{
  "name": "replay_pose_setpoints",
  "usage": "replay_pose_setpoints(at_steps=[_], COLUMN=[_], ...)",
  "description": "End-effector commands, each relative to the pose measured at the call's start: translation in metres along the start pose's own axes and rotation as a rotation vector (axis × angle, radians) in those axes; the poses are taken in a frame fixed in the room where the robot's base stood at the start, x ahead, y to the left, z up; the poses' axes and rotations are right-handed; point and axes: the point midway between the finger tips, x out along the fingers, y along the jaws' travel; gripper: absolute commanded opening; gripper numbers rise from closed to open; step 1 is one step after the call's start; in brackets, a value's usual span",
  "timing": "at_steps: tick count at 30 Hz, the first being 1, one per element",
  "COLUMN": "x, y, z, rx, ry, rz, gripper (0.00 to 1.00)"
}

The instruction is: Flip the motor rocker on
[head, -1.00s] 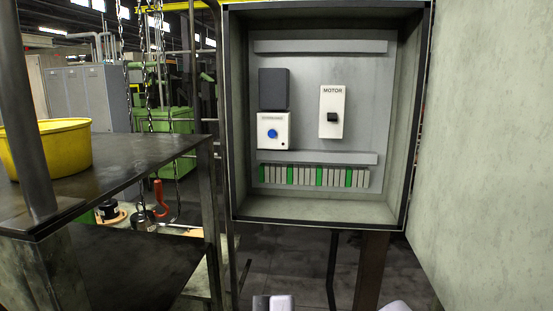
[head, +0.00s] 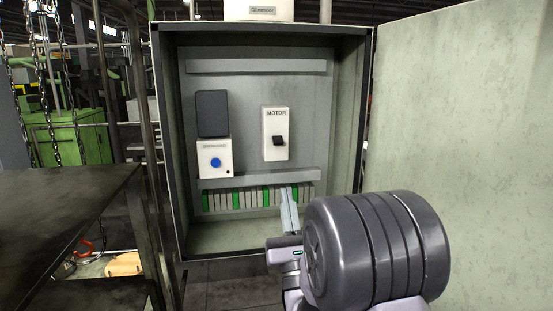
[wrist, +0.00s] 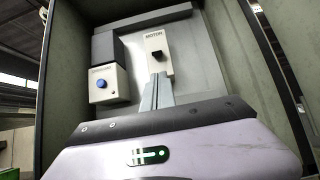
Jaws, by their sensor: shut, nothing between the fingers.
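The motor rocker (head: 279,141) is a small black switch on a white plate labelled MOTOR (head: 275,117), fixed to the grey back panel of an open cabinet. In the wrist view the rocker (wrist: 157,56) shows just beyond my fingers. My gripper (head: 286,188) is shut and empty. In the head view its fingers point up, with their tips below the MOTOR plate. In the wrist view the fingertips (wrist: 158,75) overlap the plate's lower edge. I cannot tell whether they touch it. The rocker is unobstructed in both views.
Left of the plate are a white box with a blue knob (head: 215,162) and a dark box (head: 212,114). A terminal row (head: 240,199) runs below. The open cabinet door (head: 450,100) stands at right. A dark table (head: 60,215) stands at left.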

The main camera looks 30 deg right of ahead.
Motion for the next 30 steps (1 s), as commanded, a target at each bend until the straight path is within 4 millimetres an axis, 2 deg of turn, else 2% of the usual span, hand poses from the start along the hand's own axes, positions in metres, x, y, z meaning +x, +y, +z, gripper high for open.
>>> replay_pose_setpoints(at_steps=[4,9,15,21,30], x=[0.016,0.053,0.086,0.099,0.1], y=[0.001,0.001,0.001,0.002,0.001], z=[0.003,0.005,0.003,0.001,0.001], rx=[0.0,0.001,0.001,0.001,0.002], ry=[-0.002,-0.002,-0.002,0.0,0.0], rz=[0.002,0.002,0.003,0.004,0.003], gripper=[0.0,0.0,0.0,0.0,0.0])
